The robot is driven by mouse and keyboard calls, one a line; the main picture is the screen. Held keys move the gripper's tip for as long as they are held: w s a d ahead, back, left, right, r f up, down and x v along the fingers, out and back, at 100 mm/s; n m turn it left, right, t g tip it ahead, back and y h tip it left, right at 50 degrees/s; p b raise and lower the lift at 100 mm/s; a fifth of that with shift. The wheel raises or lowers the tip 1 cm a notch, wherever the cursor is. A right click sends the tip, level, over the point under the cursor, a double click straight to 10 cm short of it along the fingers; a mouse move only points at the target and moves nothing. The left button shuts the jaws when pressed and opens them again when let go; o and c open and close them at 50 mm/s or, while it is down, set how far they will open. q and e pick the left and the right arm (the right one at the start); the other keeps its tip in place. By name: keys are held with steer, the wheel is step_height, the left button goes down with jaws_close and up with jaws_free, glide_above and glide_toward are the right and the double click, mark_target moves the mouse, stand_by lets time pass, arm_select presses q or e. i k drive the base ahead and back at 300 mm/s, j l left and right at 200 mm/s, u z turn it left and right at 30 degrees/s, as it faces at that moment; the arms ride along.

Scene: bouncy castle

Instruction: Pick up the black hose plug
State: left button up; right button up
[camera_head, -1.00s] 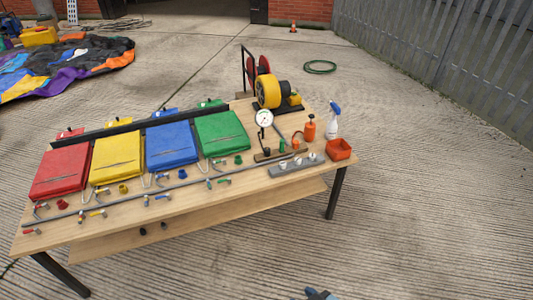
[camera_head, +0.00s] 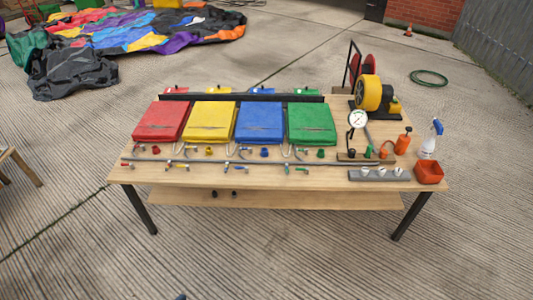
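Two small black pieces sit on the lower shelf under the table, a left one (camera_head: 214,194) and a right one (camera_head: 234,194). They look like plugs, but they are too small to tell for sure. Another small black piece (camera_head: 352,153) stands on the wooden block under the gauge. Neither of my grippers can be made out. Only a tiny dark and blue sliver shows at the bottom edge, left of centre, and I cannot tell what it is.
The wooden table (camera_head: 300,190) carries red (camera_head: 160,122), yellow (camera_head: 209,122), blue (camera_head: 259,122) and green (camera_head: 310,124) folded packs, small fittings, a yellow blower (camera_head: 368,93), a gauge (camera_head: 357,119), a spray bottle (camera_head: 431,140) and an orange bin (camera_head: 429,172). The concrete in front is clear.

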mark_target(351, 154)
steer(key=i+l+u, duration=0.3)
steer(key=l, duration=0.35)
steer(key=i+l+u, duration=0.15)
steer(key=l, duration=0.2)
steer(key=i+l+u, duration=0.15)
steer(key=l, duration=0.25)
steer(key=i+l+u, duration=0.15)
steer(key=l, duration=0.2)
steer(key=i+l+u, duration=0.15)
steer(key=l, duration=0.25)
steer(key=l+u, duration=0.15)
steer(key=l, duration=0.25)
steer(key=i, duration=0.05)
